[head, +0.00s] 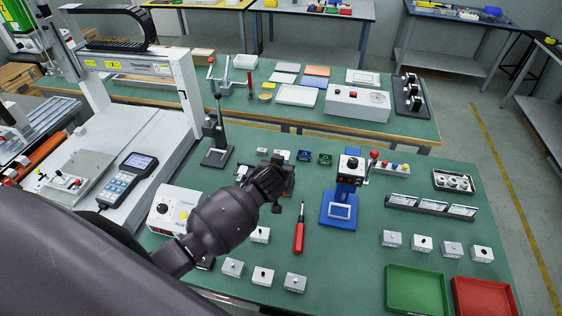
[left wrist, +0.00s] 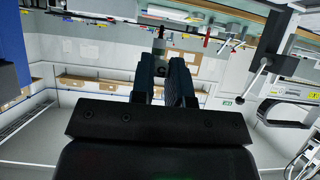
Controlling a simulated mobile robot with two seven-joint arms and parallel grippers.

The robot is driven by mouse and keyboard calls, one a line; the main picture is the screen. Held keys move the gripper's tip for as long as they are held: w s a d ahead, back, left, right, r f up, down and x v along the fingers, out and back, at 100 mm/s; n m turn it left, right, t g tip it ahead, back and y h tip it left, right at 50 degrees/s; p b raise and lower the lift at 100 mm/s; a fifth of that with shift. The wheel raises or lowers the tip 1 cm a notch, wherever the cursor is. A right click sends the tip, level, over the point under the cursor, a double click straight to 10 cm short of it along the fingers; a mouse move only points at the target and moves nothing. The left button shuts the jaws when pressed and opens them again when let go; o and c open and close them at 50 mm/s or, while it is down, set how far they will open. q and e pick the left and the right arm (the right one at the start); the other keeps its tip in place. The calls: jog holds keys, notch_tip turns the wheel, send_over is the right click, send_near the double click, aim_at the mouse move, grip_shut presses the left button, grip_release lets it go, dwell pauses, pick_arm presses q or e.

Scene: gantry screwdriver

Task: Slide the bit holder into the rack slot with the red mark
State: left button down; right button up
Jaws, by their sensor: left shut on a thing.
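My left gripper (head: 276,192) reaches in from the left over the middle of the green bench, its fingers small and dark in the head view. In the left wrist view the two fingers (left wrist: 164,78) are closed around a small grey piece (left wrist: 158,47), which I take to be the bit holder. Its far end sticks out beyond the fingertips. A dark block (head: 290,173) stands behind the gripper and is partly hidden by it. I cannot make out a red-marked slot, so I cannot tell whether this block is the rack. My right gripper is in neither view.
A red screwdriver (head: 300,232) lies right of the gripper. A blue fixture (head: 338,212) and a long dark rail (head: 430,207) stand farther right. Several grey blocks, a green tray (head: 415,289) and a red tray (head: 482,296) sit near the front. A black-handled press (head: 217,154) stands behind left.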

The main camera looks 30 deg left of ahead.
pick_arm(q)
notch_tip(320, 180, down, 6)
jog(key=b, duration=0.4)
jog(key=shift+w+r, duration=0.15)
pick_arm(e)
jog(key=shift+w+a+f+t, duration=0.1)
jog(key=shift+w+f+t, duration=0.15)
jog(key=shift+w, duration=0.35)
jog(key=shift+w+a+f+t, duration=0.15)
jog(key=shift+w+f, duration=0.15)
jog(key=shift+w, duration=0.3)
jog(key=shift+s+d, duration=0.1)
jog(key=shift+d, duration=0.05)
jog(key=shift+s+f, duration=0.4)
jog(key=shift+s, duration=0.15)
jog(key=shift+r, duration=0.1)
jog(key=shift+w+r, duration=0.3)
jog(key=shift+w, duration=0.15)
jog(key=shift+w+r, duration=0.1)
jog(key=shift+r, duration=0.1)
